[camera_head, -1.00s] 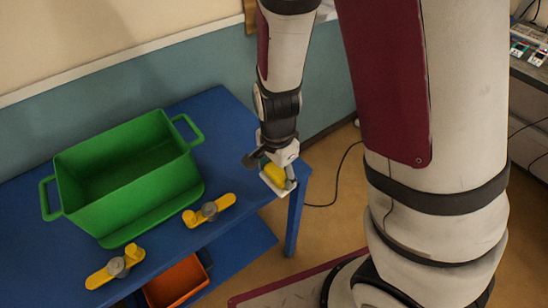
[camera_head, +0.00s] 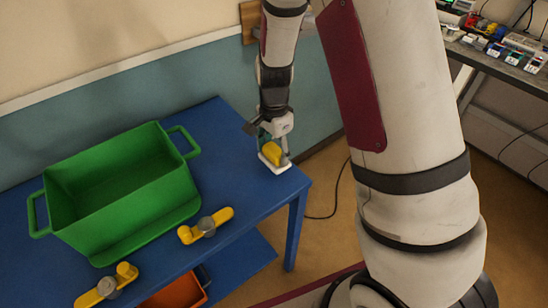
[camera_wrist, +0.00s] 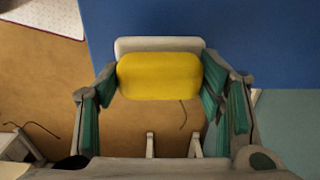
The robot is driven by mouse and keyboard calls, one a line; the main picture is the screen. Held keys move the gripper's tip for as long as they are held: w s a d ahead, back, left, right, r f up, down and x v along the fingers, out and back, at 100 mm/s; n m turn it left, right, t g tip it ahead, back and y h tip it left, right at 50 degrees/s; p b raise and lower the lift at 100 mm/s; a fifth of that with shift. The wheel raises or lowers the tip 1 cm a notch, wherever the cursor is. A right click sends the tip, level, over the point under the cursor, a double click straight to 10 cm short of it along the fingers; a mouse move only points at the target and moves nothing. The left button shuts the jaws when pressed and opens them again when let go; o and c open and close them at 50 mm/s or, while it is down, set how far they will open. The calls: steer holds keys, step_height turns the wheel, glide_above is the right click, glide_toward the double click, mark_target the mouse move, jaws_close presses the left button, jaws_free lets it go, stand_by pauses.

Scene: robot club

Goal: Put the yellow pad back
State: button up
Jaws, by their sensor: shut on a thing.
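The yellow pad (camera_head: 273,152) is a rounded yellow block with a white piece against it. In the wrist view the pad (camera_wrist: 158,78) lies crosswise between my two fingers, with the white piece (camera_wrist: 160,44) along its far side. My gripper (camera_wrist: 160,84) is shut on the pad from both ends. In the head view my gripper (camera_head: 275,146) hangs down over the right end of the blue table (camera_head: 245,190). The height of the pad above the tabletop is hard to tell.
A green crate (camera_head: 125,195) with side handles stands on the table. Two yellow parts with grey knobs lie in front of it, one near (camera_head: 206,226) and one further left (camera_head: 107,287). An orange bin (camera_head: 178,294) is below. A bench with devices (camera_head: 500,50) stands at the upper right.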

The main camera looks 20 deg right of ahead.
mark_target(274, 148)
steer(key=shift+w+f, duration=0.15)
steer(key=shift+f, duration=1.65)
steer(key=o, duration=1)
steer(key=shift+r, duration=0.1)
step_height(274, 148, up, 12)
steer(key=shift+f, duration=0.1)
steer(key=s+r+n+t, duration=0.2)
steer(key=s+r+n, duration=0.5)
steer(key=s, duration=0.5)
steer(key=s+r+n+t, duration=0.2)
steer(key=s+r+n, duration=0.5)
steer(key=s+r, duration=0.3)
steer(key=s, duration=0.3)
steer(key=shift+d+r, duration=0.3)
steer(key=shift+r, duration=0.05)
